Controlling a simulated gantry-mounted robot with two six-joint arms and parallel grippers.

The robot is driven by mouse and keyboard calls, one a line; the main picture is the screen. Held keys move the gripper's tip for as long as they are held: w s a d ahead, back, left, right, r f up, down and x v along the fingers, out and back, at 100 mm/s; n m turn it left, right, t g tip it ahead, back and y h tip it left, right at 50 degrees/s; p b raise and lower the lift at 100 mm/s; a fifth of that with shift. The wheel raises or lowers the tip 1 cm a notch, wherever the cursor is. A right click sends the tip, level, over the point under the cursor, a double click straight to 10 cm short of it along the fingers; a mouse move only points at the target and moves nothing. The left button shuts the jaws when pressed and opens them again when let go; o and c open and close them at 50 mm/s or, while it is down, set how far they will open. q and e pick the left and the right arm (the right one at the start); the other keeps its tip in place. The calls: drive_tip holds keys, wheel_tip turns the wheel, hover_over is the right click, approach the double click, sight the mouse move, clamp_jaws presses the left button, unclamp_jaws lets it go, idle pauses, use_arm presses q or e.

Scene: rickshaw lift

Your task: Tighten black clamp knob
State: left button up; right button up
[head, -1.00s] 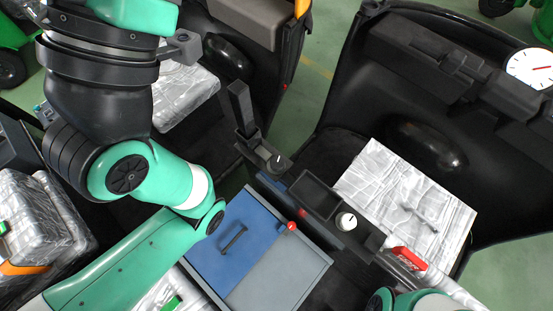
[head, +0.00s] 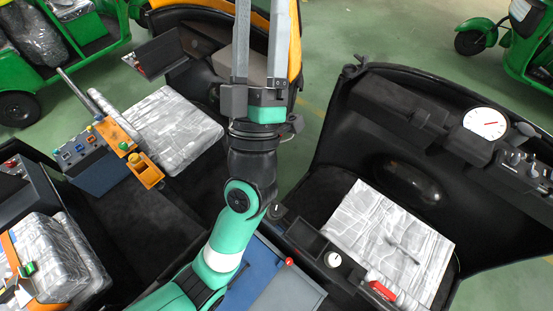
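I cannot tell for sure which part is the black clamp knob. A small black knob (head: 278,211) with a pale mark sits on the centre console, just right of my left arm. Small black knobs (head: 514,157) also sit on the right dashboard, and orange clamp-like brackets (head: 146,170) are at the left. My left gripper (head: 260,18) is at the top centre, above and away from the console knob. Its two long grey fingers stand apart with nothing seen between them; their tips run out of the picture. My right gripper is not in view.
A silver-wrapped package (head: 390,240) lies right of the console, another (head: 175,130) at the left. A white knob (head: 332,259) and a red knob (head: 289,261) stand on the console. A white gauge (head: 486,123) is on the right dashboard. Green vehicles stand behind.

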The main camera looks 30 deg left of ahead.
use_arm(q)
drive_tip(key=w+a+f+n+g+p, duration=0.1)
drive_tip(key=w+a+f+g+p, duration=0.15)
drive_tip(key=w+f+g, duration=0.35)
drive_tip(key=m+g+h+p, duration=0.8)
drive_tip(key=g, duration=0.9)
approach(276, 211)
drive_tip(key=x, duration=0.5)
drive_tip(key=shift+a+f, duration=0.1)
drive_tip(key=shift+f, duration=0.15)
drive_tip(key=b+x, duration=0.2)
drive_tip(key=x, duration=0.1)
drive_tip(key=shift+f, duration=0.1)
drive_tip(key=shift+w, duration=0.1)
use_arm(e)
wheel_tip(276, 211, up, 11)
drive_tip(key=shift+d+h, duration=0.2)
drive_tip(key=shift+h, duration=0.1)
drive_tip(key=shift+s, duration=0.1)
